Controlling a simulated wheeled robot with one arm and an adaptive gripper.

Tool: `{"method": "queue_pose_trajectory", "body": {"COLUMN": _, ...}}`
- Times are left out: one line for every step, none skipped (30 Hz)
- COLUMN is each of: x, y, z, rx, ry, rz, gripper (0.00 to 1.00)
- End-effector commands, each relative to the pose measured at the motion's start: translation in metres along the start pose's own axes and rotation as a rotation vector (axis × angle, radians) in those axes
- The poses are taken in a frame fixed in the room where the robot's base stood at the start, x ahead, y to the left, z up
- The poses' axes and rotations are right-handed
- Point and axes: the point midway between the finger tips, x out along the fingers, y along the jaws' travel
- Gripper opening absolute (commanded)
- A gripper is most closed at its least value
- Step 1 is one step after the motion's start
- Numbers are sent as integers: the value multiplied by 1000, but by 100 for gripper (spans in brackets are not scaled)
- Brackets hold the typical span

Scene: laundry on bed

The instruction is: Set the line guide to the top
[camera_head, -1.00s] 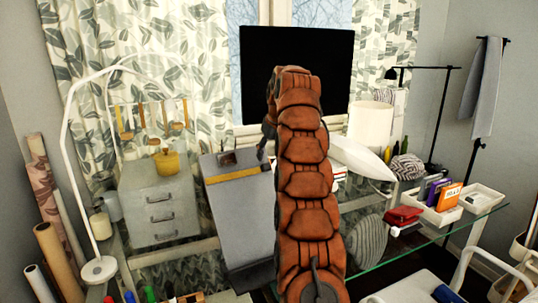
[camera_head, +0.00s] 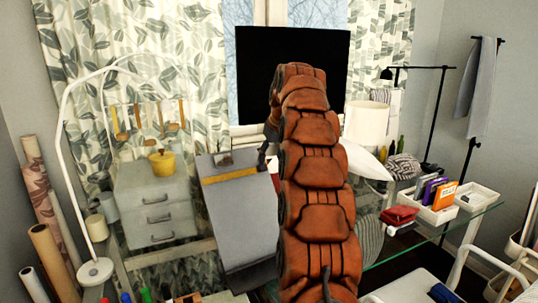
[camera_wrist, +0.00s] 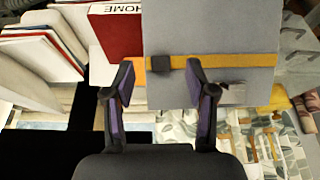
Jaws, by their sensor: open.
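The line guide is a yellow-orange bar (camera_head: 229,175) lying across a tilted grey board (camera_head: 238,222), close to the end with a metal clip (camera_head: 225,158). In the wrist view the bar (camera_wrist: 238,60) crosses the board (camera_wrist: 210,25) and carries a small black block (camera_wrist: 161,63) near one edge. My gripper (camera_wrist: 160,78) is open and empty. Its two fingertips appear on either side of the black block in that picture. Whether they touch it, I cannot tell. In the head view my arm hides the board's right edge and most of the gripper.
A red book (camera_wrist: 116,30) lies beside the board in the wrist view. A grey drawer unit (camera_head: 155,205) with a yellow pot (camera_head: 163,163) stands left of the board. A dark monitor (camera_head: 250,75) is behind. A white pillow (camera_head: 365,160) and lamp (camera_head: 368,122) stand right of my arm.

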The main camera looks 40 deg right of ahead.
Motion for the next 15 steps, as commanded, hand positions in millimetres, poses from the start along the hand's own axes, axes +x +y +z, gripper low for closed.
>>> {"method": "queue_pose_trajectory", "body": {"x": -2, "y": 0, "z": 4, "rx": 0, "ry": 0, "rz": 0, "gripper": 56}}
{"method": "queue_pose_trajectory", "body": {"x": -3, "y": 0, "z": 5, "rx": 0, "ry": 1, "rz": 0, "gripper": 56}}
{"method": "queue_pose_trajectory", "body": {"x": -3, "y": 0, "z": 8, "rx": -1, "ry": 1, "rz": 1, "gripper": 56}}
{"method": "queue_pose_trajectory", "body": {"x": -4, "y": 0, "z": 10, "rx": -1, "ry": 1, "rz": 1, "gripper": 56}}
{"method": "queue_pose_trajectory", "body": {"x": -4, "y": 0, "z": 12, "rx": -1, "ry": 0, "rz": 1, "gripper": 56}}
{"method": "queue_pose_trajectory", "body": {"x": -6, "y": 0, "z": 15, "rx": -1, "ry": 0, "rz": 1, "gripper": 56}}
{"method": "queue_pose_trajectory", "body": {"x": -8, "y": 0, "z": 17, "rx": 0, "ry": 1, "rz": 1, "gripper": 56}}
{"method": "queue_pose_trajectory", "body": {"x": -9, "y": 0, "z": 19, "rx": -1, "ry": 2, "rz": 2, "gripper": 56}}
{"method": "queue_pose_trajectory", "body": {"x": -11, "y": 0, "z": 22, "rx": 0, "ry": 2, "rz": 1, "gripper": 56}}
{"method": "queue_pose_trajectory", "body": {"x": -11, "y": 0, "z": 25, "rx": 0, "ry": 0, "rz": 0, "gripper": 56}}
{"method": "queue_pose_trajectory", "body": {"x": -11, "y": -1, "z": 28, "rx": 0, "ry": -2, "rz": 0, "gripper": 56}}
{"method": "queue_pose_trajectory", "body": {"x": -12, "y": -1, "z": 31, "rx": -1, "ry": -2, "rz": -1, "gripper": 56}}
{"method": "queue_pose_trajectory", "body": {"x": -13, "y": -1, "z": 33, "rx": -1, "ry": -1, "rz": 0, "gripper": 56}}
{"method": "queue_pose_trajectory", "body": {"x": -15, "y": -1, "z": 35, "rx": -1, "ry": 1, "rz": 1, "gripper": 56}}
{"method": "queue_pose_trajectory", "body": {"x": -17, "y": 0, "z": 38, "rx": -1, "ry": 3, "rz": 2, "gripper": 56}}
